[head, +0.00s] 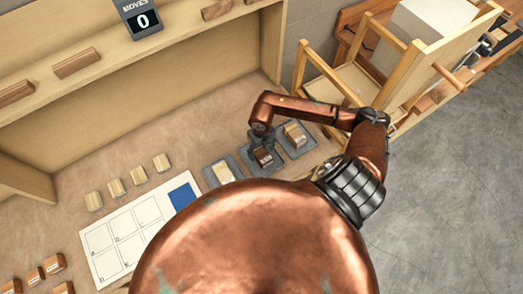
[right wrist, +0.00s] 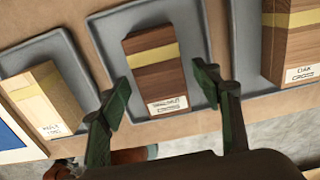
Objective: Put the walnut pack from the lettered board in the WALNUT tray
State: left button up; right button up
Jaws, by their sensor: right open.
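The walnut pack (right wrist: 155,70), a dark brown block with a yellow band, appears to rest in the middle grey tray (right wrist: 105,35); a white label at its near end seems to read WALNUT. In the head view, the pack (head: 264,156) is partly hidden under my right gripper (head: 262,143). In the right wrist view, the open fingers of my right gripper (right wrist: 163,82) stand on either side of the pack's near part, with a visible gap on the right. The lettered board (head: 130,237) is a white sheet with lettered squares and a blue patch. My left gripper is not in view.
A pale pack (right wrist: 38,95) lies in the left tray (right wrist: 70,65). An oak-labelled pack (right wrist: 292,40) lies in the right tray (right wrist: 245,45). Small pale blocks (head: 116,187) stand behind the board, reddish ones (head: 53,264) left of it. A wooden frame (head: 385,70) stands right.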

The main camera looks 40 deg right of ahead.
aim_at(261, 152)
notch_tip(261, 152, up, 12)
jog(key=p, duration=0.6)
jog(key=shift+a+f, duration=0.1)
jog(key=shift+f, duration=0.05)
